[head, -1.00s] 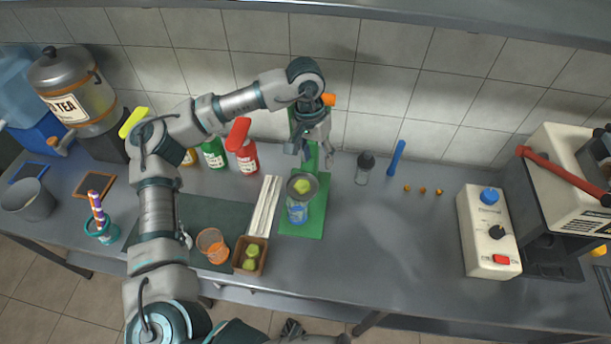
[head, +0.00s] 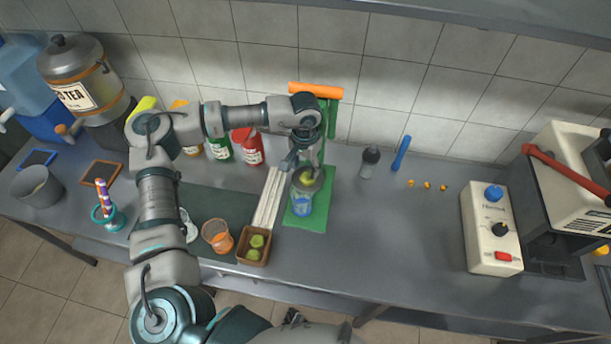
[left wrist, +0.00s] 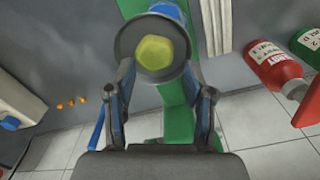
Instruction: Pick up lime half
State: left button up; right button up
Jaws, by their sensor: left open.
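A yellow-green lime half (head: 306,178) sits in the grey round cup of the press (head: 320,186) on the green board. In the left wrist view, the lime half (left wrist: 155,52) lies inside the dark cup rim (left wrist: 122,45). My left gripper (head: 291,163) is just behind and left of the cup in the head view. In the left wrist view, the open left gripper (left wrist: 157,75) has one finger at each side of the cup's near rim, with the lime between and beyond the tips. Contact cannot be told. My right gripper does not show.
The press's orange handle (head: 315,90) and green post (head: 333,120) stand behind the cup. A brown box (head: 242,254) holds green lime pieces. White sticks (head: 270,198) and sauce bottles (head: 247,149) are to the left. The counter right of the board is mostly clear.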

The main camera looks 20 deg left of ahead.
aim_at(307, 174)
pick_arm(q)
jog(key=f, duration=0.3)
jog(key=shift+w+d+f, duration=0.15)
jog(key=shift+d+f, duration=0.1)
jog(key=shift+d, duration=0.05)
jog(key=shift+d+f, duration=0.15)
jog(key=shift+d, duration=0.05)
jog(key=shift+a, duration=0.1)
jog(key=c, duration=0.6)
jog(key=shift+a, duration=0.25)
jog(key=shift+c, duration=0.4)
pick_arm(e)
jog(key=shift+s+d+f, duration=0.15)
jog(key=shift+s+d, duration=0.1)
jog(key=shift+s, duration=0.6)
